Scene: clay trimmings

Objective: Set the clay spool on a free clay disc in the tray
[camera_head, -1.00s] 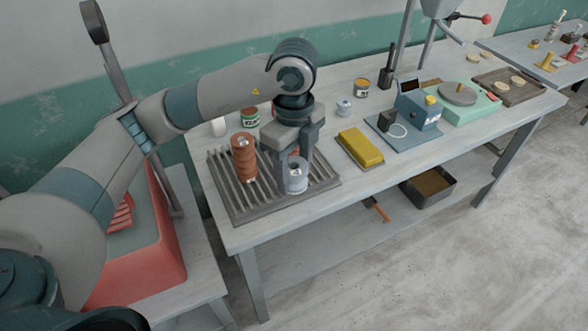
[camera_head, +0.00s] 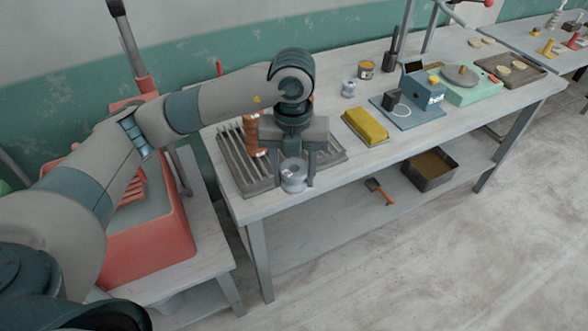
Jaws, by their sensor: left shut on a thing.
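My left gripper (camera_head: 294,176) points down with its fingers on either side of a grey clay spool (camera_head: 293,178) and is shut on it. The spool is upright at the front edge of the ribbed rack (camera_head: 335,158); I cannot tell whether it is clear of the rack. The brown tray (camera_head: 536,74) lies far right on the table, with two pale clay discs, a left one (camera_head: 501,70) and a right one (camera_head: 518,65), and nothing visible on them. A second grey spool (camera_head: 349,88) stands farther back on the table. My right gripper is not in view.
A brown ridged cylinder (camera_head: 252,135) stands on the rack, partly behind my gripper. A yellow block (camera_head: 366,127), a blue device (camera_head: 422,90) and a green turntable scale (camera_head: 473,92) stand between rack and tray. A can (camera_head: 366,69) stands at the back.

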